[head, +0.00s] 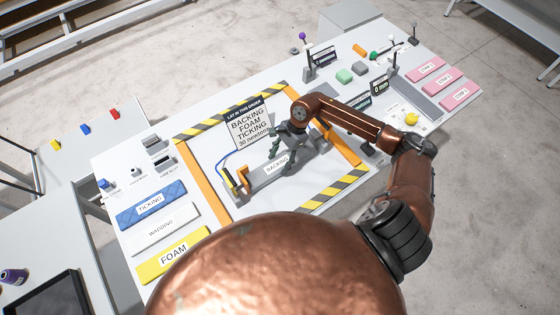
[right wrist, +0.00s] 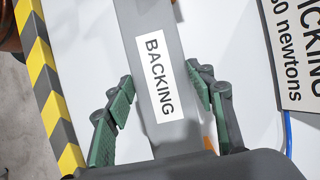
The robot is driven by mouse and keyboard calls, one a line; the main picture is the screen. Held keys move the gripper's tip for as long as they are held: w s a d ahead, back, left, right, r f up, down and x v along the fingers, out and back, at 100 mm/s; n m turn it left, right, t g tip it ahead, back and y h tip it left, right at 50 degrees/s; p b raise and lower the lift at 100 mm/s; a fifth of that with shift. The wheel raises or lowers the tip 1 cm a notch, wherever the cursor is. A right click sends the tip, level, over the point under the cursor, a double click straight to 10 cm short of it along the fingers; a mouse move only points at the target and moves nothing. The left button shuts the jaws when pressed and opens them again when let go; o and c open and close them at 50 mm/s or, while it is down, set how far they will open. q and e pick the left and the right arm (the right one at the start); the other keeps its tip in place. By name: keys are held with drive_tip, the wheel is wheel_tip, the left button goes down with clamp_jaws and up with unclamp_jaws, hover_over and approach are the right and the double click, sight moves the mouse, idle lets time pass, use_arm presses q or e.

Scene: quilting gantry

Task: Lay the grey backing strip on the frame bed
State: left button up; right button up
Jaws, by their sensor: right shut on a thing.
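The grey backing strip (head: 262,181), with a white BACKING label, lies lengthwise across the inside of the frame bed (head: 209,160). The bed is white between orange side rails and yellow-black striped edges. My right gripper (head: 289,146) is over the strip's middle and hides part of it. I cannot tell whether the strip touches the bed. My left gripper is out of view.
A sign (head: 247,124) giving the layering order stands at the bed's back edge. A blue cable (head: 222,160) and an orange-black fitting (head: 238,180) are at the strip's left end. Ticking (head: 151,205), wadding (head: 158,228) and foam (head: 173,254) lie left; pink pieces (head: 442,81) lie right.

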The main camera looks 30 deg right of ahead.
drive_tip(key=o, duration=1.2)
drive_tip(key=shift+w, duration=0.1)
drive_tip(key=v, duration=1.2)
drive_tip(key=shift+a, duration=0.15)
